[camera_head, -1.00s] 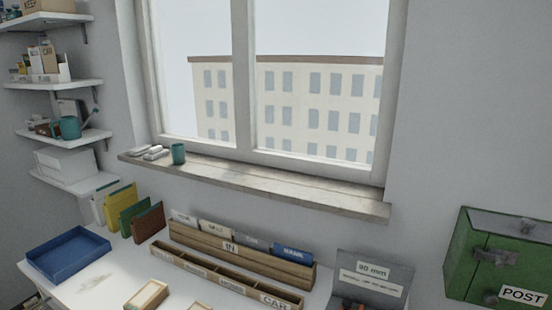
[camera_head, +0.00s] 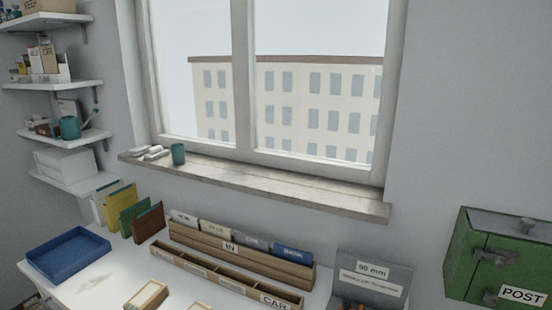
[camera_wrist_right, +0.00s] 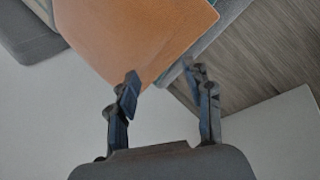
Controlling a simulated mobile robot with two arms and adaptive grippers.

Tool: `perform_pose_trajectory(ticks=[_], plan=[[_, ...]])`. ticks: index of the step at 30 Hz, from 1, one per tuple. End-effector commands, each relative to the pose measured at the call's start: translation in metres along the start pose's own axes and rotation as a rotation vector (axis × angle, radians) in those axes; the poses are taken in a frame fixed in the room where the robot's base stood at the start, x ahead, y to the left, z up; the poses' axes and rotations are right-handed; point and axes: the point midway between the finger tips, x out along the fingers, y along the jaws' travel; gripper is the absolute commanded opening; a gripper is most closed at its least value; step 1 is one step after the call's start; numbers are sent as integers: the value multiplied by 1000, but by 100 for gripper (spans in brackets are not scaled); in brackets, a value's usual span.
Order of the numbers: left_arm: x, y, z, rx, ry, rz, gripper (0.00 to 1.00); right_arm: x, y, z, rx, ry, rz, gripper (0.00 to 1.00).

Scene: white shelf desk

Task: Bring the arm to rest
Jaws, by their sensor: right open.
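My right gripper (camera_wrist_right: 162,85) shows in the right wrist view. Its two dark fingers are apart, with nothing seen held between them. A flat orange-brown panel (camera_wrist_right: 135,30) lies beyond the fingertips, and I cannot tell whether the left finger touches it. Neither gripper shows in the head view. The white desk (camera_head: 95,282) there holds a wooden sorter (camera_head: 240,258) with labelled cards marked IN, and a lower wooden tray (camera_head: 215,277) with a CAR label.
A blue tray (camera_head: 68,262) sits at the desk's left. Upright folders (camera_head: 127,208) stand behind it. A grey box (camera_head: 372,272) marked 90 mm is at the right. A green POST box (camera_head: 500,262) is on the right wall. A teal cup (camera_head: 178,154) stands on the windowsill.

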Motion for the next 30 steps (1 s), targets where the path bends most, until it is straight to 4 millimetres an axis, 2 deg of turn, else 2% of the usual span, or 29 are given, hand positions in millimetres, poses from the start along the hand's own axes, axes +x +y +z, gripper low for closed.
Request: perform_pose_trajectory(ticks=[1,3,5,6,12,15,18,20,21,22,30], plan=[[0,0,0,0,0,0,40,0,-44,-10,22,11,-51,51],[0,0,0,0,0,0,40,-4,-96,-24,49,25,-112,51],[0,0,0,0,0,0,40,-10,-140,-36,71,37,-165,51],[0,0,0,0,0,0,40,-15,-170,-45,86,45,-200,51],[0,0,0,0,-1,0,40,-57,-307,-94,160,83,-373,51],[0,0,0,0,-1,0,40,-82,-362,-116,191,99,-446,51],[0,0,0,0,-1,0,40,-104,-401,-134,214,111,-501,51],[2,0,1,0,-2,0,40,-111,-416,-141,223,116,-521,51],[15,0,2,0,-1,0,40,-95,-417,-139,219,113,-511,51],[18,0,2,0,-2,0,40,-93,-418,-139,219,113,-511,51],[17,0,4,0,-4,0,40,-94,-417,-139,218,114,-511,51]])
